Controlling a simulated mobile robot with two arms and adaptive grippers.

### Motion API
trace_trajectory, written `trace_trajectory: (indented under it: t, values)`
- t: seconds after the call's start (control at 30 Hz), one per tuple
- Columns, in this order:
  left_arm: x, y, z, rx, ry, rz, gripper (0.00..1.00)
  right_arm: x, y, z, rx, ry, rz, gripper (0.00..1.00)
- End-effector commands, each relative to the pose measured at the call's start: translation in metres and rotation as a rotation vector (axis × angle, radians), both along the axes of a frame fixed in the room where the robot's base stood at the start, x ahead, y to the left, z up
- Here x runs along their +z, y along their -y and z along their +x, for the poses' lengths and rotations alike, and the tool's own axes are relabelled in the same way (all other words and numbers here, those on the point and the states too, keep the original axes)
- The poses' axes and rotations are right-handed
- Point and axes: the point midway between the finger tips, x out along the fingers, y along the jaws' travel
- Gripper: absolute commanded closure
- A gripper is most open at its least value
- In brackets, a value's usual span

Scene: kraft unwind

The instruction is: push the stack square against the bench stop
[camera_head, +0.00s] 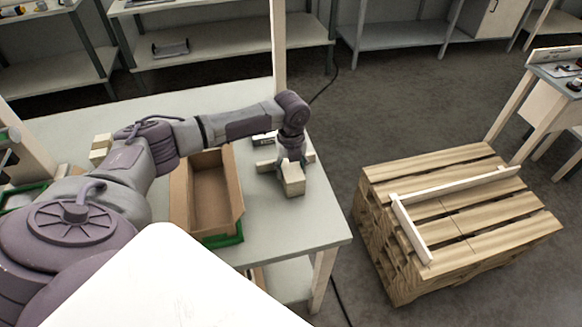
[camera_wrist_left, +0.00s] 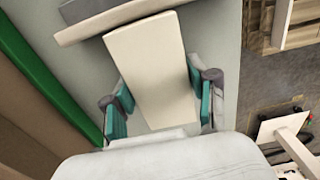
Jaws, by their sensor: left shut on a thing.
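My left gripper (camera_head: 291,162) reaches down over the right part of the bench (camera_head: 310,225). It is shut on a cream block (camera_head: 293,182), probably the stack; single layers cannot be told. In the left wrist view the block (camera_wrist_left: 150,62) lies between the teal fingers of the left gripper (camera_wrist_left: 160,108). A pale strip (camera_head: 265,166), perhaps the bench stop, lies across behind the block. In the left wrist view the strip (camera_wrist_left: 82,33) crosses the block's far end at a slight angle. Whether they touch is unclear. My right gripper is not in view.
An open cardboard box (camera_head: 179,207) stands left of the block, with a green tray edge (camera_head: 226,240) beside it. A small dark-topped item (camera_head: 264,140) lies behind the strip. A wooden pallet stack (camera_head: 455,222) with white strips stands on the floor at right. The bench's front right is clear.

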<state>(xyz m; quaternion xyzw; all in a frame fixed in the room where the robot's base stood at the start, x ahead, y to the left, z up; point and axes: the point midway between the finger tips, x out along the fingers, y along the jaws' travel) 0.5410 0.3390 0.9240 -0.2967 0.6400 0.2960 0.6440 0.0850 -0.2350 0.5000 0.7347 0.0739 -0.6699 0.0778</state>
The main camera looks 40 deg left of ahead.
Motion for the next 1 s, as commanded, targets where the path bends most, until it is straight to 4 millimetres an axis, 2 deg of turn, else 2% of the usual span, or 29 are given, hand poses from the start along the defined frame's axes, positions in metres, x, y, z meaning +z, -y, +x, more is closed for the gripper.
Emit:
trace_trajectory:
  t: [0.3,0.33,0.47,0.5,0.83,1.0]
  values:
    - [-0.001,0.001,-0.001,0.000,-0.002,-0.001,0.77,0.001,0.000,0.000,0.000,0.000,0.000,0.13]
    - [-0.001,0.001,-0.001,-0.001,-0.002,-0.001,0.37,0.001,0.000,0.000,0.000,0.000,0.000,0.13]
    - [-0.001,0.001,-0.001,-0.001,-0.003,-0.001,0.16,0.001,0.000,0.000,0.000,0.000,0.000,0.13]
    - [-0.001,0.002,-0.001,-0.001,-0.003,-0.001,0.13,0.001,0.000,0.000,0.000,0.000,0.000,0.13]
    - [0.000,0.002,-0.002,-0.002,-0.004,-0.002,0.13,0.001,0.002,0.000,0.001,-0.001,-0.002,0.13]
    - [0.020,0.002,-0.001,-0.002,-0.001,-0.002,0.13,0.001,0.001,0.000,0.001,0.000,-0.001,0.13]
